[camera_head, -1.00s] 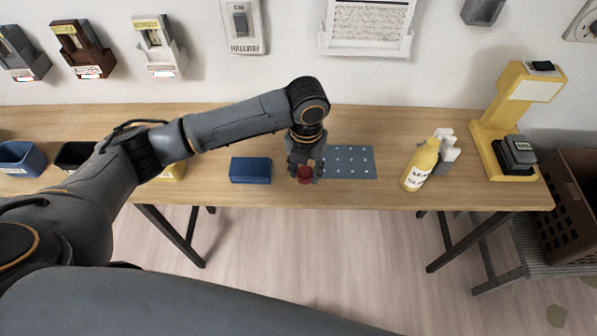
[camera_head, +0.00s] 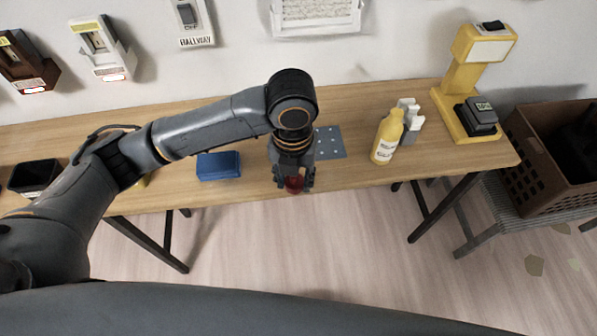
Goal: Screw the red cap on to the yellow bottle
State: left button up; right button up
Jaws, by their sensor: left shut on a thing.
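The yellow bottle (camera_head: 387,137) stands upright toward the right part of the wooden table, with a white label on its front. I cannot make out a cap on its top. The red cap (camera_head: 294,184) is between the fingers of my left gripper (camera_head: 293,182), which points down and is shut on it near the table's front edge. The gripper is to the left of the bottle and apart from it. The fingers hide part of the cap. My right gripper is not in view.
A white holder (camera_head: 410,115) stands right behind the bottle. A blue block (camera_head: 218,166) lies left of the gripper, and a dotted blue-grey mat (camera_head: 329,143) lies behind it. A yellow stand (camera_head: 459,100) is at the table's right end. A brown crate (camera_head: 560,190) is beyond it.

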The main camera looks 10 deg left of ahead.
pick_arm(q)
jog(key=shift+a+r+n, duration=0.1)
jog(key=shift+a+n, duration=0.25)
jog(key=shift+n, duration=0.45)
jog(key=s+a+r+n, duration=0.1)
jog(key=a+r+n, duration=0.2)
jog(key=n, duration=1.4)
jog(key=s+a+r+n, duration=0.1)
jog(key=a+r+n, duration=0.2)
jog(key=a+n, duration=0.6)
jog(key=n, duration=0.8)
jog(key=shift+s+n, duration=0.4)
jog(key=shift+a, duration=0.1)
